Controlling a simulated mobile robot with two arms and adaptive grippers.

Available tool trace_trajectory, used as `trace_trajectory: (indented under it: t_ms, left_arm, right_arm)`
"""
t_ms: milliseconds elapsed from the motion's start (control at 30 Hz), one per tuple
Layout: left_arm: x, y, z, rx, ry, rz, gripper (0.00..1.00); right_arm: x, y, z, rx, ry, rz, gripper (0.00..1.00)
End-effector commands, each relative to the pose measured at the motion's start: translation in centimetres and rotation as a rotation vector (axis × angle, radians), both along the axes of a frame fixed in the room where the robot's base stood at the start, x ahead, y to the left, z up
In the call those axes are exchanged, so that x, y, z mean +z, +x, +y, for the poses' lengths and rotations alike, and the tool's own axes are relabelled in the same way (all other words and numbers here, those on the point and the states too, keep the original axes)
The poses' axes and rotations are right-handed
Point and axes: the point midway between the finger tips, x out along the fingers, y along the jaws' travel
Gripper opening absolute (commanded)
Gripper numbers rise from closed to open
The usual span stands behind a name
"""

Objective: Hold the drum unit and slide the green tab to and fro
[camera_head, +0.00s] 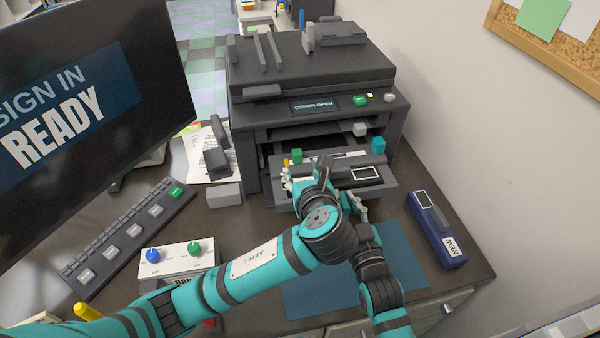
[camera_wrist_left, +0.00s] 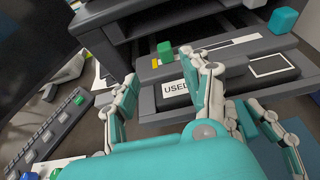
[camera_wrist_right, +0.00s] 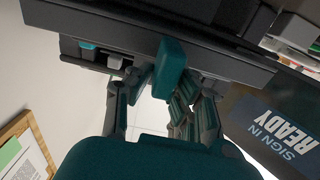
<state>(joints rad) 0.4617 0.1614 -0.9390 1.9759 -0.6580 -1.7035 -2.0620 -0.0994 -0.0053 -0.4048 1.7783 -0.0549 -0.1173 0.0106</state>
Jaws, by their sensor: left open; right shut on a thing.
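The drum unit (camera_wrist_left: 175,88), a dark block labelled USED, sits in the copier's pulled-out front, partly hidden by my grippers. Its green tab (camera_head: 297,155) stands up near the left end, close to a small yellow mark; it also shows in the left wrist view (camera_wrist_left: 165,48). My left gripper (camera_wrist_left: 160,68) is open, with its fingertips spread to either side just short of the tab, not visibly touching it. My right gripper (camera_wrist_right: 166,85) is shut on a teal grip (camera_wrist_right: 171,62) at the unit's front edge. Its fingertips are mostly hidden in the head view.
The copier (camera_head: 310,70) displays COVER OPEN. A teal block (camera_head: 378,145) stands at the drawer's right. A blue box labelled NEW (camera_head: 437,230) lies right of the blue mat (camera_head: 410,260). A monitor (camera_head: 90,90) and button panel (camera_head: 130,235) occupy the left.

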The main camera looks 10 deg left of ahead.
Motion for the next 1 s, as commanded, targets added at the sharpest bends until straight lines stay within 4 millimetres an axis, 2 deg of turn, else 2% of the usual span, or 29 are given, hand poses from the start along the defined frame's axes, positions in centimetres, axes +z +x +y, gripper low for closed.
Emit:
trace_trajectory:
  t_ms: [33,267,600,700,1000]
  left_arm:
    - [-0.2,0.7,0.4,0.003,0.005,-0.003,0.48]
    - [-1.6,3.9,1.7,0.004,0.005,-0.002,0.48]
    - [-4.1,9.7,3.7,0.003,0.004,-0.002,0.48]
    - [-4.1,10.6,1.4,-0.002,-0.002,-0.003,0.48]
    - [-4.0,12.6,-4.1,-0.002,-0.001,-0.004,0.48]
  right_arm:
    - [-0.6,-0.1,0.0,0.000,-0.007,0.011,0.00]
    - [-0.6,-0.1,-0.1,0.000,-0.007,0.011,0.00]
    - [-0.5,-0.1,-0.1,0.000,-0.007,0.011,0.00]
    - [-0.5,-0.1,0.0,0.000,-0.007,0.011,0.00]
    - [-0.5,-0.1,0.0,0.000,-0.007,0.011,0.00]
